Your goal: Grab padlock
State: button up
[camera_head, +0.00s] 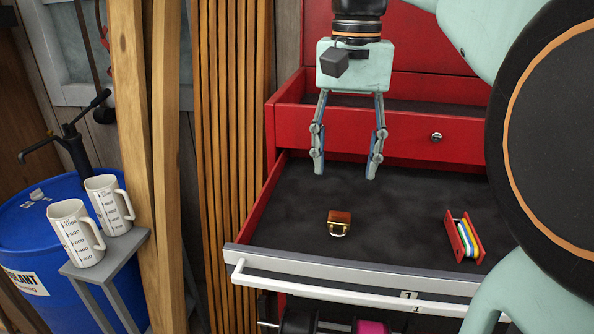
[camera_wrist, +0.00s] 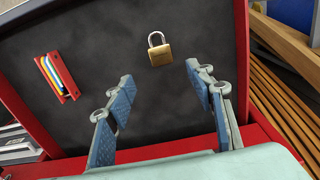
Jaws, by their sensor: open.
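A small padlock (camera_head: 339,222) with a brass-brown body and a metal shackle lies in the open lower drawer, on its dark lining. In the wrist view the padlock (camera_wrist: 159,50) lies beyond my fingertips, between their lines, with its shackle pointing away. My gripper (camera_head: 345,174) points down above the drawer, behind and above the padlock in the head view. Its two fingers are wide apart with nothing between them. In the wrist view my gripper (camera_wrist: 160,84) is also empty and apart from the padlock.
A red holder with coloured strips (camera_head: 464,237) lies at the drawer's right. The drawer's front rim (camera_head: 380,276) and the upper red drawer (camera_head: 400,132) bound the space. Wooden posts (camera_head: 155,140), a blue drum (camera_head: 40,255) and white measuring jugs (camera_head: 76,235) stand left.

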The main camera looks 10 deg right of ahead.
aim_at(339, 218)
jog(key=f, duration=0.4)
jog(key=shift+s, duration=0.25)
jog(key=shift+w+a+f, duration=0.1)
jog(key=shift+w+f, duration=0.05)
jog(key=shift+f, duration=2.9)
jog(key=shift+c, duration=0.2)
jog(key=c, duration=1.3)
